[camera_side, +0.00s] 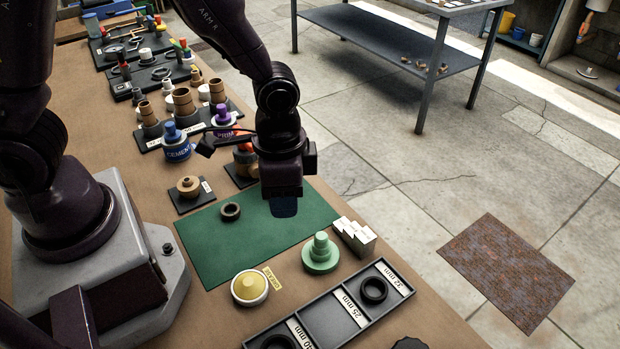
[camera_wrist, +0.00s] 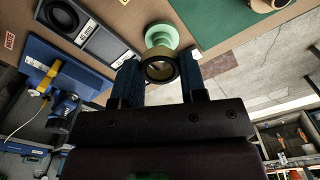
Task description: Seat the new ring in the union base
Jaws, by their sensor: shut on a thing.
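My gripper (camera_side: 284,207) hangs over the right part of the green mat (camera_side: 205,250) in the side view. The held ring is hidden in the side view. A dark round piece with an open centre (camera_side: 230,211) sits on the mat, left of my gripper and apart from it; I cannot tell for sure whether this is the union base. A part of a tan round piece (camera_wrist: 265,4) shows at the wrist view's top edge.
A mint-green stepped piece (camera_side: 321,255) and white blocks (camera_side: 354,238) stand near the mat's right edge. Cement (camera_side: 176,143) and primer cans stand behind.

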